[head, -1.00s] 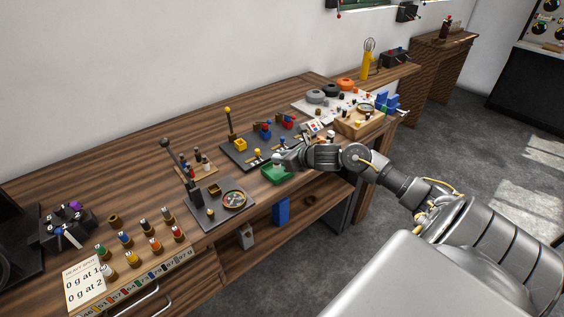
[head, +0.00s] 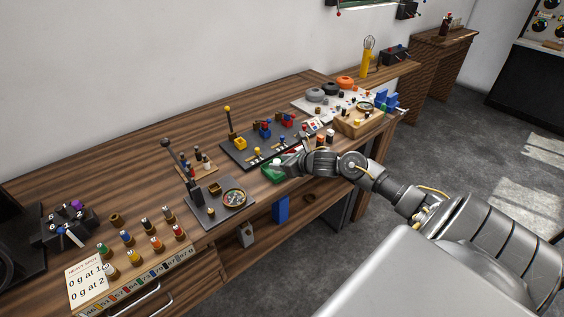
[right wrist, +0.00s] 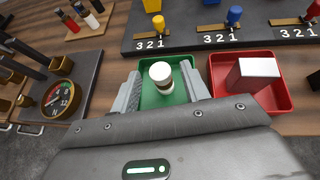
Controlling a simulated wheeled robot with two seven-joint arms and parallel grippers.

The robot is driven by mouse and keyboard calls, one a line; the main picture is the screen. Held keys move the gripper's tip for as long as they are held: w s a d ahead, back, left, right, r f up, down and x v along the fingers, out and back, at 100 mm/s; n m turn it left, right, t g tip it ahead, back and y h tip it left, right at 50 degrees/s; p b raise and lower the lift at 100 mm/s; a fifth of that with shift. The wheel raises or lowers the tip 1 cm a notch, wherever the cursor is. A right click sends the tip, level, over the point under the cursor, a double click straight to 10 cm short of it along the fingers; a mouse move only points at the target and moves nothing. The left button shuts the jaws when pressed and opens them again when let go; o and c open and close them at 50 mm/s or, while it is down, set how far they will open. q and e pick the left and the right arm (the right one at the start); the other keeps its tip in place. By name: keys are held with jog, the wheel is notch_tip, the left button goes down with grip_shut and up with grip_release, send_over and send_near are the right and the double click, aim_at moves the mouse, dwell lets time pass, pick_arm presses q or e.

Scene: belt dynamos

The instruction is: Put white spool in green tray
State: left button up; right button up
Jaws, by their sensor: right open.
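The white spool (right wrist: 161,75) stands upright in the right wrist view, with a white top and a brown and white body. It appears over or inside the green tray (right wrist: 148,96); whether its base rests on the tray floor is not clear. The green tray also shows at the bench's front edge in the head view (head: 270,175). My right gripper (right wrist: 163,88) is open, with one finger on each side of the spool and gaps visible between. In the head view my right gripper (head: 287,164) covers part of the tray. My left gripper is not in view.
A red tray (right wrist: 279,106) holding a white block (right wrist: 252,71) stands right of the green tray. A dark board with numbered sliders (right wrist: 200,36) lies behind. A dark plate with a compass (right wrist: 60,98) is at left. Several coloured spools stand farther left on the bench.

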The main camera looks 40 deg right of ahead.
jog(key=shift+r, duration=0.1)
jog(key=shift+s+r, duration=0.1)
jog(key=shift+s, duration=0.05)
jog(key=b+v, duration=0.1)
jog(key=v, duration=1)
jog(key=shift+s+b, duration=0.35)
jog(key=shift+d, duration=0.1)
